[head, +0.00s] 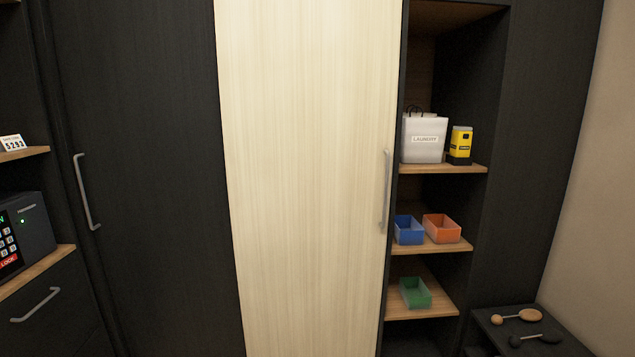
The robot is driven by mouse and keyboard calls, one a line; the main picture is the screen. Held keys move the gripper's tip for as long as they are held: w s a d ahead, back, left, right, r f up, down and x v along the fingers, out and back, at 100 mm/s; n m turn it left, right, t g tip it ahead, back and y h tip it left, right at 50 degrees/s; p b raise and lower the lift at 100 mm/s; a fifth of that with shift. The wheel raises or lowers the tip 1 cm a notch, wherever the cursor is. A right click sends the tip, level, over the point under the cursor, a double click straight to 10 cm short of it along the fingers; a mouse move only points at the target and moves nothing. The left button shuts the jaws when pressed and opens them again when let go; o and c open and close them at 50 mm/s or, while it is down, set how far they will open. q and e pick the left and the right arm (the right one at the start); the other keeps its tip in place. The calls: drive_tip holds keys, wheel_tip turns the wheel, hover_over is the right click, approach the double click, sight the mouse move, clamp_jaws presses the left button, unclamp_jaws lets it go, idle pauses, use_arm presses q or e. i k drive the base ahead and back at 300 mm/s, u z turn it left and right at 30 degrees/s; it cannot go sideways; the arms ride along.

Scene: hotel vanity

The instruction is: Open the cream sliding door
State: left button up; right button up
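The cream sliding door (308,180) is a tall pale wood-grain panel in the middle of the head view. Its vertical metal bar handle (386,192) is near its right edge. The panel's right edge borders open shelves, and a dark panel lies to its left. What is behind the cream door is hidden. Neither of my grippers shows in the head view.
Right shelves hold a white laundry bag (423,139), a yellow-black item (460,144), and blue (408,230), orange (441,228) and green (415,293) bins. A dark door with a handle (87,192) and a keypad safe (22,236) are left. A low dark surface (490,318) holds brushes.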

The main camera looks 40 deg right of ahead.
sight(308, 89)
drive_tip(key=z, duration=0.35)
drive_tip(key=k, duration=0.45)
drive_tip(key=z, duration=1.65)
drive_tip(key=i, duration=1.75)
drive_tip(key=z, duration=0.4)
